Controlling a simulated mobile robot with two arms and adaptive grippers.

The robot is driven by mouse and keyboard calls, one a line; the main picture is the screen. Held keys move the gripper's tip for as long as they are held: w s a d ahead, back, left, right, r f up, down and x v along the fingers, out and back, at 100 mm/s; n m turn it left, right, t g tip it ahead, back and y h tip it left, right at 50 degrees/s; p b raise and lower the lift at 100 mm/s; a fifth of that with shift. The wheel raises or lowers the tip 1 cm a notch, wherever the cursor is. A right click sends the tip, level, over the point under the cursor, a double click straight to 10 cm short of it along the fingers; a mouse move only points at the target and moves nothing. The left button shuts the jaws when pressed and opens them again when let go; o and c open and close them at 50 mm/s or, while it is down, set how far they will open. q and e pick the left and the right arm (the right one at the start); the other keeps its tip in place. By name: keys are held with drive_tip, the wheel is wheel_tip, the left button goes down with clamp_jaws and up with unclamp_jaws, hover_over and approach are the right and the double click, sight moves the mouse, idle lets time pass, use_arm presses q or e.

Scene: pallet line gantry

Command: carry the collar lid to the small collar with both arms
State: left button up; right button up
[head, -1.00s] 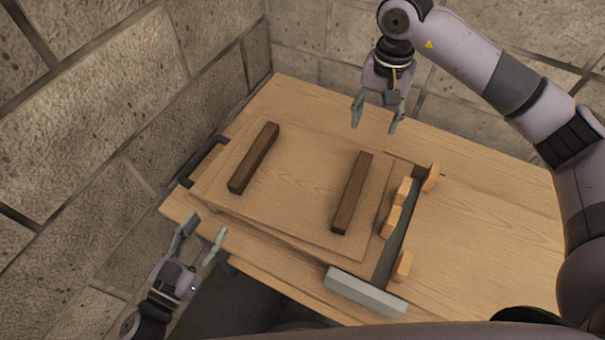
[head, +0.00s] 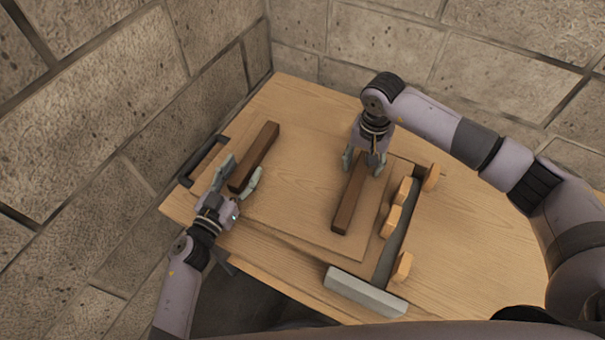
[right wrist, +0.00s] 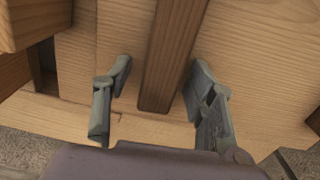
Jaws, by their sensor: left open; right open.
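The collar lid (head: 290,195) is a flat wooden board lying level on the table, with two dark brown bars across its top. My left gripper (head: 241,172) is open, its fingers on either side of the near end of the left bar (head: 262,150). My right gripper (head: 362,162) is open at the far end of the right bar (head: 350,205). In the right wrist view, that bar (right wrist: 176,45) runs between the open fingers (right wrist: 160,78), with a gap on the left. I cannot pick out the small collar for certain.
Several orange-tan wooden blocks (head: 390,221) stand along a grey strip right of the lid. A grey bar (head: 364,291) lies at the table's front edge. A dark handle (head: 203,161) is at the left edge. The table's right side (head: 465,240) is clear. Stone walls stand close behind and left.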

use_arm(q)
drive_tip(key=shift+w+d, duration=0.1)
drive_tip(key=shift+w, duration=0.05)
use_arm(e)
drive_tip(key=shift+f, duration=0.15)
use_arm(q)
clamp_jaws()
use_arm(e)
clamp_jaws()
idle(0.6)
